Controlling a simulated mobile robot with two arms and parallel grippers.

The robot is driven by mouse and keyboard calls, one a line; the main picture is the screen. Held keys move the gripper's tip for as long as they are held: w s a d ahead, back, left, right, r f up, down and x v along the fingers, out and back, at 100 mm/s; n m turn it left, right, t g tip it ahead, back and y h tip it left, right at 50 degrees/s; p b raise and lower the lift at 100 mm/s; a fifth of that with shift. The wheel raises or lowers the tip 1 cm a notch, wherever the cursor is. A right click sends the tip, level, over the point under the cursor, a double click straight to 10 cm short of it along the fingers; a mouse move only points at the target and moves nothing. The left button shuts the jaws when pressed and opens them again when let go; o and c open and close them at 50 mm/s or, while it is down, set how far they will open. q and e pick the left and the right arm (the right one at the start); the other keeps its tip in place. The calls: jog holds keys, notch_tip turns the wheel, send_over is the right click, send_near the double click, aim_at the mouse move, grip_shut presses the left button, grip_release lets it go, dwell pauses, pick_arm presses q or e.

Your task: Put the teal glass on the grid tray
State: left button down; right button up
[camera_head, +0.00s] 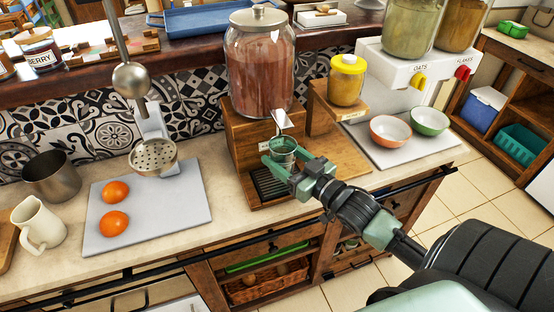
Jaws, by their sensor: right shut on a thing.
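The teal glass (283,149) is small and see-through. My right gripper (281,160) is shut on it, with the arm coming in from the lower right. The glass looks upright and sits just below the spout of the big jar dispenser (260,70), which holds a reddish-brown content. The dark grid tray (268,186) lies at the foot of the dispenser's wooden stand, below the glass. Part of the tray is hidden behind the gripper. I cannot tell the exact gap between glass and tray. My left gripper is not in view.
A white board (190,210) with two oranges (114,222) lies left. A metal cup (52,178) and a cream jug (38,224) stand farther left. A yellow-lidded jar (346,82) and two bowls (390,131) are right of the dispenser. The counter between board and stand is clear.

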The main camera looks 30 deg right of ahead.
jog(key=shift+w+a, duration=0.2)
jog(key=shift+w, duration=0.75)
jog(key=shift+f, duration=1.75)
jog(key=shift+f, duration=0.1)
jog(key=o, duration=1.6)
jog(key=shift+c, duration=0.2)
jog(key=shift+s, duration=0.3)
jog(key=s+d+b, duration=0.1)
jog(key=s+d, duration=0.1)
jog(key=s, duration=0.9)
jog(key=shift+s, duration=0.15)
